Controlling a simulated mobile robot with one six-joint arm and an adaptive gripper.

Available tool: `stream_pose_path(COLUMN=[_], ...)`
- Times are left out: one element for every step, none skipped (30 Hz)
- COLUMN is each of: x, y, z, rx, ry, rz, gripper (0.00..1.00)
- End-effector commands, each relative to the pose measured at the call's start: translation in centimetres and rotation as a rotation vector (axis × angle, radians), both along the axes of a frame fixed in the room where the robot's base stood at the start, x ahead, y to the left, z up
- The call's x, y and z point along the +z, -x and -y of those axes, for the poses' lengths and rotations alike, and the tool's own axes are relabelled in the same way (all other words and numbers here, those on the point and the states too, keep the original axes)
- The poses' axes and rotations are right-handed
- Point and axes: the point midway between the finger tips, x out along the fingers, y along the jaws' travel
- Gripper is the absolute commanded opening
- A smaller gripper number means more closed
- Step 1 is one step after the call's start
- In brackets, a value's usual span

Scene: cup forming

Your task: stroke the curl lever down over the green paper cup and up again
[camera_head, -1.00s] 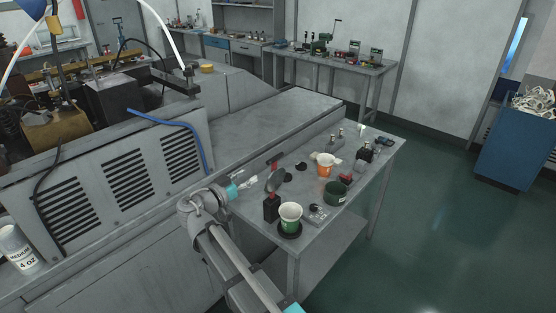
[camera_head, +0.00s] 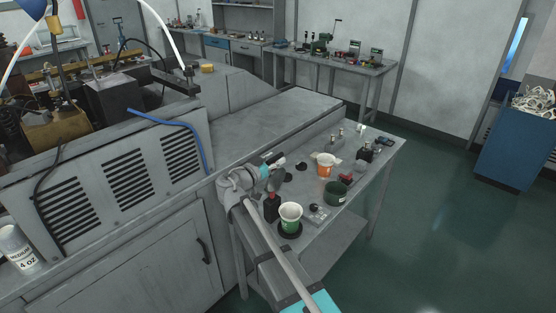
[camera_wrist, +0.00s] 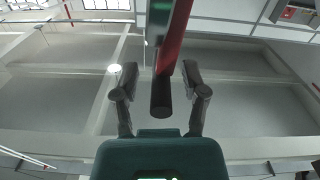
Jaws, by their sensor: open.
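In the wrist view the lever shows as a red arm (camera_wrist: 176,42) with a black round grip (camera_wrist: 162,98). My gripper (camera_wrist: 158,76) is open, one finger on each side of the grip, with visible gaps. In the head view my gripper (camera_head: 276,161) is above the post and covers part of the lever. The cup is not visible in the wrist view.
Open floor (camera_head: 440,230) lies to the right.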

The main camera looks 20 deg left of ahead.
Motion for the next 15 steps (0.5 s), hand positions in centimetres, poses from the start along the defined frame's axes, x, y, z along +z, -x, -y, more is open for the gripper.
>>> stream_pose_path(x=[0.0,0.0,0.0,0.0,0.0,0.0,0.0,0.0,0.0,0.0,0.0,0.0,0.0,0.0,0.0], y=[-0.21,-0.27,-0.33,-0.34,-0.36,-0.36,-0.36,-0.35,-0.35,-0.35,-0.35,-0.35,-0.34,-0.34,-0.34], z=[0.09,0.12,0.16,0.16,0.18,0.18,0.18,0.18,0.18,0.18,0.18,0.18,0.17,0.17,0.17], rx=[-0.001,-0.001,-0.001,-0.001,-0.001,0.0,0.0,0.0,0.0,0.0,0.0,0.0,0.0,-0.001,-0.001], ry=[0.0,0.0,0.0,0.0,0.0,0.0,0.0,0.0,0.0,0.0,0.0,0.0,0.0,0.0,0.0], rz=[0.0,0.0,0.0,0.0,0.0,0.0,0.0,0.0,0.0,0.0,0.0,0.0,0.0,0.0,0.0], gripper=[0.57,0.57,0.57,0.57,0.57,0.57,0.57,0.57,0.57,0.57,0.57,0.51,0.46,0.4,0.33])
